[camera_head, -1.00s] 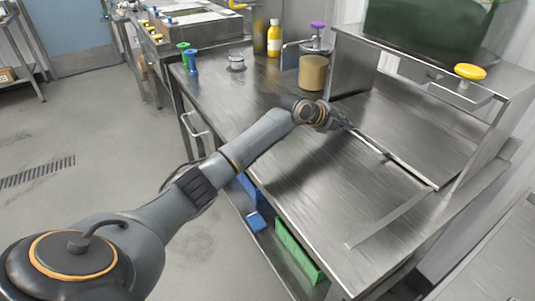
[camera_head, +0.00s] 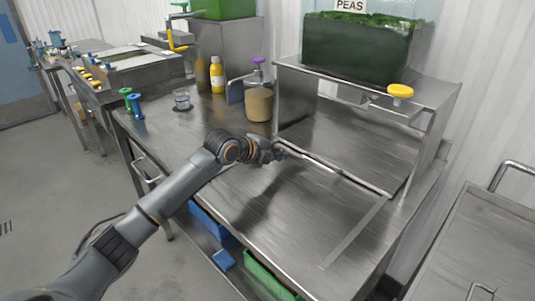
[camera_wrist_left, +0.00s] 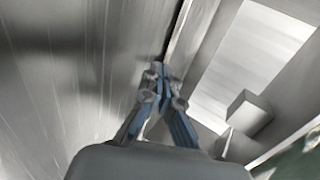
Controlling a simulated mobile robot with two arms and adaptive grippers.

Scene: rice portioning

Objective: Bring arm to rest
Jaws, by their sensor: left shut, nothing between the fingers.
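My left arm (camera_head: 180,190) reaches in from the lower left over the steel table (camera_head: 300,225). My left gripper (camera_head: 279,153) is at its end, beside the near left end of the shelf unit's low edge. In the left wrist view the gripper's blue-grey fingers (camera_wrist_left: 160,85) are closed together with nothing between them. Bare steel surface lies below them, somewhat blurred. Whether the fingertips touch the steel cannot be told. My right gripper is not in view.
A brown-filled container (camera_head: 259,104), a yellow bottle (camera_head: 217,76) and a small metal pot (camera_head: 182,101) stand at the back of the table. The front table area is clear.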

